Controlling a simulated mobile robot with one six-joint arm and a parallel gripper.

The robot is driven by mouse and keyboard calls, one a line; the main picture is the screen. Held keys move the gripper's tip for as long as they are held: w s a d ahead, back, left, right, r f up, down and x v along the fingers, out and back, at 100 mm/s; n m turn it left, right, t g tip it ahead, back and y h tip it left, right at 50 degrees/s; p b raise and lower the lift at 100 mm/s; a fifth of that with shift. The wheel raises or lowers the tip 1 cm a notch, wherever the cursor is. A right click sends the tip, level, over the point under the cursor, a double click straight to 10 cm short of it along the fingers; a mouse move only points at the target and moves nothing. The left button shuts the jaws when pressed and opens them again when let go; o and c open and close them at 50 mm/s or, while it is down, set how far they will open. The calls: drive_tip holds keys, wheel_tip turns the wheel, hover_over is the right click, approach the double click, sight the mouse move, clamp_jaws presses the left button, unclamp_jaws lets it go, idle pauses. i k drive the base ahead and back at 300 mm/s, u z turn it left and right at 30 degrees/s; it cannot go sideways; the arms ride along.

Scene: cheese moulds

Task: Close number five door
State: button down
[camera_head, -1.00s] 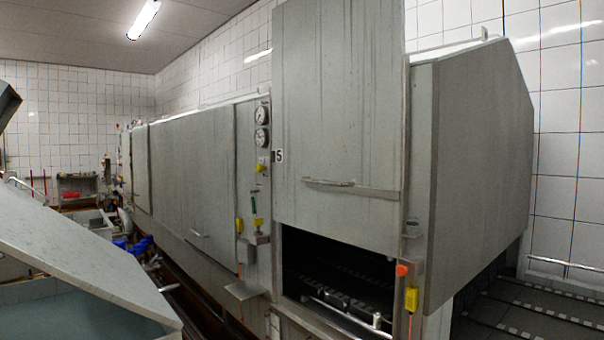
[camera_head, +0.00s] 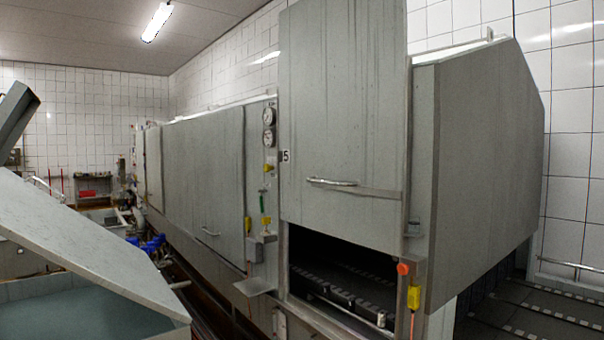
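The number five door (camera_head: 345,115) is a tall grey metal panel in the head view, right of centre. It is raised, with a dark opening (camera_head: 340,268) showing beneath its lower edge. A horizontal bar handle (camera_head: 333,182) sits low on the door, at its left. A small label with a 5 (camera_head: 285,156) is at the door's left edge. My gripper is not in view.
Left of the door are gauges (camera_head: 269,127), a small shelf (camera_head: 254,286) and another closed grey door (camera_head: 205,165) with a handle. A red knob (camera_head: 403,268) and yellow box (camera_head: 414,297) are right of the opening. A tilted lid (camera_head: 85,240) covers part of a tank at lower left.

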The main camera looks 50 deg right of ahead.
sight(342, 103)
drive_tip(key=i, duration=1)
drive_tip(key=u, duration=0.05)
